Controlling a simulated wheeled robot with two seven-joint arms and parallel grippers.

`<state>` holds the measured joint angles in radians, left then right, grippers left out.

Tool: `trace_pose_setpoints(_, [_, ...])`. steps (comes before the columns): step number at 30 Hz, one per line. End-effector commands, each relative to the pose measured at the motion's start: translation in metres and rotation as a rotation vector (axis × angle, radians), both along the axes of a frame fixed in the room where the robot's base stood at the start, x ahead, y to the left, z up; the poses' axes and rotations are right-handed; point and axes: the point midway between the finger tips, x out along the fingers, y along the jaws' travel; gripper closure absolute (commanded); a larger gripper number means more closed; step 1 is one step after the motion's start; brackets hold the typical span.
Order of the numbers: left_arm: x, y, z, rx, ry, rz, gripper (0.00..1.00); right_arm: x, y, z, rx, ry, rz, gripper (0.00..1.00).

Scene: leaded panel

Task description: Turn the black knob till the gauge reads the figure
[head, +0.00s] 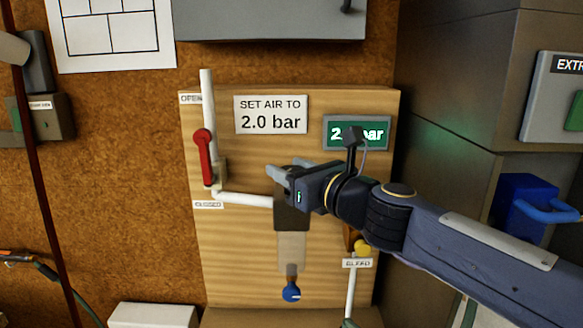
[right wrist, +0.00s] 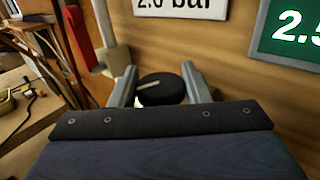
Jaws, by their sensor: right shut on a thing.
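The black knob (right wrist: 158,92) sits between the two fingers of my right gripper (right wrist: 164,88) in the right wrist view, with a pale pointer line on its top. In the head view the right gripper (head: 278,173) is at the top of the dark regulator body (head: 291,213) and mostly hides the knob. The gauge (head: 378,133) has a green display, partly covered by my wrist camera in the head view. In the right wrist view the gauge (right wrist: 292,28) shows 2.5, cut off at the frame edge. The sign (head: 270,115) reads "SET AIR TO 2.0 bar". My left gripper is not in view.
A red lever (head: 204,150) points up beside the pipe, left of the regulator. A yellow bleed knob (head: 362,248) is under my right arm. A blue fitting (head: 291,291) hangs below the clear bowl (head: 291,250). Grey cabinets (head: 450,80) stand at right.

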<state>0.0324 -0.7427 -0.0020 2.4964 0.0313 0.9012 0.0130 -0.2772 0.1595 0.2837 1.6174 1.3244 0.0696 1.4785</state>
Motion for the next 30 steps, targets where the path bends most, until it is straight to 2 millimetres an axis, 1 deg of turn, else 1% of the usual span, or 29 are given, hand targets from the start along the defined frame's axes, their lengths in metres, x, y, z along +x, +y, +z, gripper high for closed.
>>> trace_pose_setpoints(4, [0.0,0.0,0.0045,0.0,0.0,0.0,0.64,0.0009,-0.001,0.0012,0.0,0.0,0.068,0.8])
trace_pose_setpoints(10, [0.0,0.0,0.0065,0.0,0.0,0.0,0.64,0.0005,-0.0005,0.0006,0.0,0.0,0.123,0.8])
trace_pose_setpoints(23, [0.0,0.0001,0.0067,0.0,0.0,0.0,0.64,0.0003,0.0,0.0002,0.0,0.0,0.137,0.8])
trace_pose_setpoints(24, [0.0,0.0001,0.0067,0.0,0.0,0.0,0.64,0.0003,0.0,0.0001,0.0,0.0,0.137,0.56])
trace_pose_setpoints(28, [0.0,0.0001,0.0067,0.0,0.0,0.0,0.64,0.0003,0.0,0.0001,0.0,0.0,0.137,0.39])
trace_pose_setpoints(30, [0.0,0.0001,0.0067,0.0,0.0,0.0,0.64,0.0003,0.0,0.0001,0.0,0.0,0.136,0.37])
